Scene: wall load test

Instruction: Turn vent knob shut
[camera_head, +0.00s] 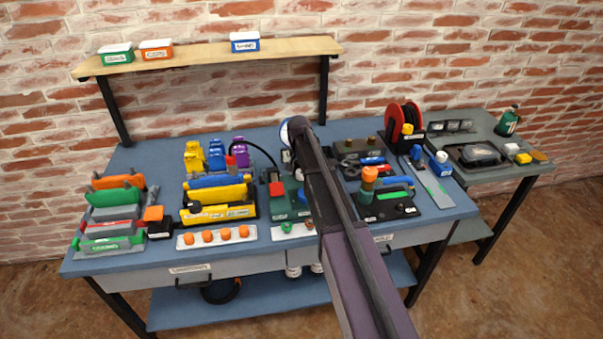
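My arm reaches from the bottom edge across the bench, its far end near the back of the bench. My gripper is mostly hidden behind the arm; no fingertips show clearly, so I cannot tell whether it is open or shut. Part of this unit is hidden by the arm. No knob label is readable.
A blue-grey bench (140,168) carries coloured blocks (214,152), a yellow rack (219,212), a white strip (215,238) with orange knobs, and a dark unit (389,207) with an orange-topped post. A red reel (394,122) stands back right. A wooden shelf (200,60) overhangs the back.

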